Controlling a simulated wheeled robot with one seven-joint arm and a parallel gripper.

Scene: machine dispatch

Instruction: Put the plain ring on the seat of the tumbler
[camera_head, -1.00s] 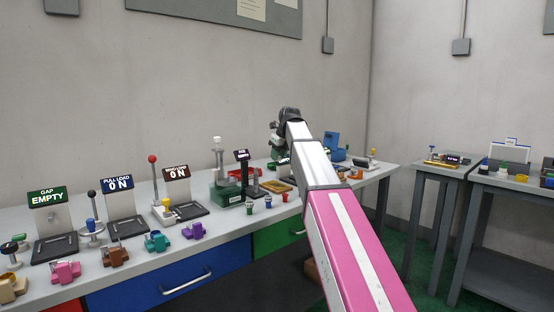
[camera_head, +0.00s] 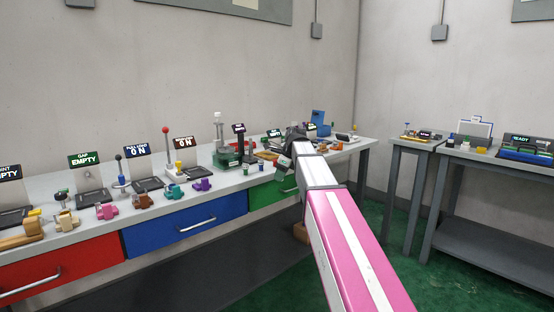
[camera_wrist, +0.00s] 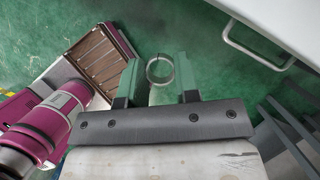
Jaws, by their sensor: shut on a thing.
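In the wrist view my gripper (camera_wrist: 158,84) is shut on a plain metal ring (camera_wrist: 160,69). The thin, pale ring sits between the two green fingers, with its round opening facing the camera. Green floor lies below it. In the head view my arm reaches forward, and its dark wrist end (camera_head: 291,152) is in front of the right part of the long bench; the ring cannot be made out there. I cannot tell which of the small devices on the benches is the tumbler.
The long bench (camera_head: 100,229) carries several displays, coloured fixtures and a green machine (camera_head: 225,158). A small table (camera_head: 407,144) and a grey bench (camera_head: 480,156) stand at the right. Green floor is open between them. A white handle (camera_wrist: 250,50) shows in the wrist view.

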